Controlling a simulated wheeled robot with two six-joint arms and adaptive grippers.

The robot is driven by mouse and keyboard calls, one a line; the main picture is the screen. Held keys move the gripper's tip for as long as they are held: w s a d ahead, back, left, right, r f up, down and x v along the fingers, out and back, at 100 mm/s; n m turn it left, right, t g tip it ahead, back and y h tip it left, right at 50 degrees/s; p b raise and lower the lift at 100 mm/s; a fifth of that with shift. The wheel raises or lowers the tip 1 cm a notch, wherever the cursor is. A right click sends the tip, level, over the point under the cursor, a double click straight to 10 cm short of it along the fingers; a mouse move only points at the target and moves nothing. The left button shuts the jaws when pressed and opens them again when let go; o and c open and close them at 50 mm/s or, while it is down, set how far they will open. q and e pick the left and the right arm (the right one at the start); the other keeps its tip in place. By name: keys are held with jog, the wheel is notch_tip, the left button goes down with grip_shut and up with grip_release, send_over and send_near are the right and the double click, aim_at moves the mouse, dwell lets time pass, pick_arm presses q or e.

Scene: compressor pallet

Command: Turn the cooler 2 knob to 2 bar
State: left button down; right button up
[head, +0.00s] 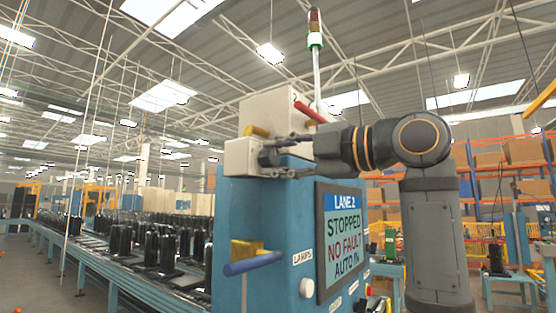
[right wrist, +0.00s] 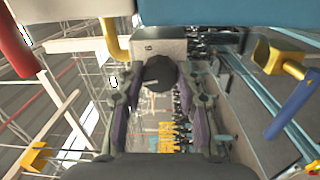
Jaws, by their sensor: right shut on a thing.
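The dark round knob (head: 268,157) sits on the front of a pale box (head: 240,158) on top of the blue cabinet. In the right wrist view the knob (right wrist: 160,74) stands between the fingers, with the grey box face (right wrist: 147,47) behind it. My right gripper (head: 284,156) reaches in from the right and is shut on the knob, one finger above and one below it in the head view. The knob's pointer and its scale are too small or hidden to read. My left gripper is in neither view.
A red handle (head: 309,112) and yellow handle (head: 256,131) are close by. A blue handle (head: 252,263) juts out below. A conveyor (head: 110,262) with black compressors runs at left.

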jog(key=n, duration=0.4)
jog(key=shift+f+n, duration=0.1)
jog(key=shift+n, duration=0.3)
jog(key=shift+f+n+g, duration=0.1)
jog(key=shift+n+g, duration=0.2)
jog(key=shift+n, duration=2.3)
jog(key=o, duration=1.1)
jog(key=shift+o, duration=0.2)
jog(key=shift+d, duration=0.1)
